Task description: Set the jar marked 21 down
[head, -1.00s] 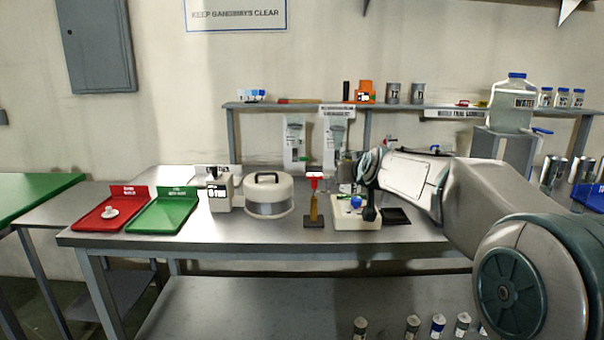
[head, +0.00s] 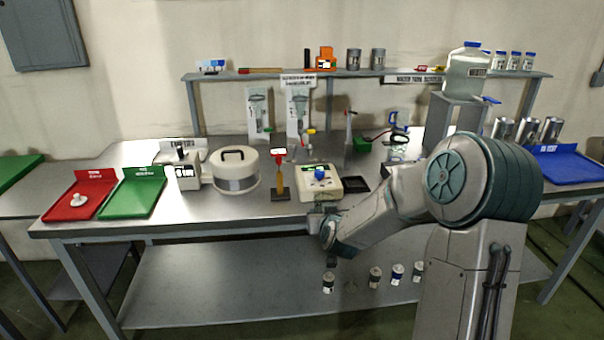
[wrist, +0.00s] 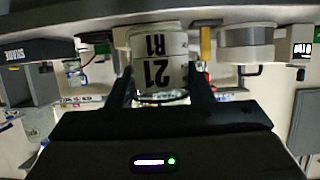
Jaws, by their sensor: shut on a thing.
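The jar marked 21 (wrist: 158,52) fills the middle of the wrist view. In the head view my wrist is low at the front edge of the bench (head: 215,215), in front of the white stirrer-like device (head: 331,184). The jar is hard to make out there, and I cannot tell whether it touches anything.
Several small jars (head: 375,277) stand on the lower shelf (head: 200,290). Bare metal shows along the front left.

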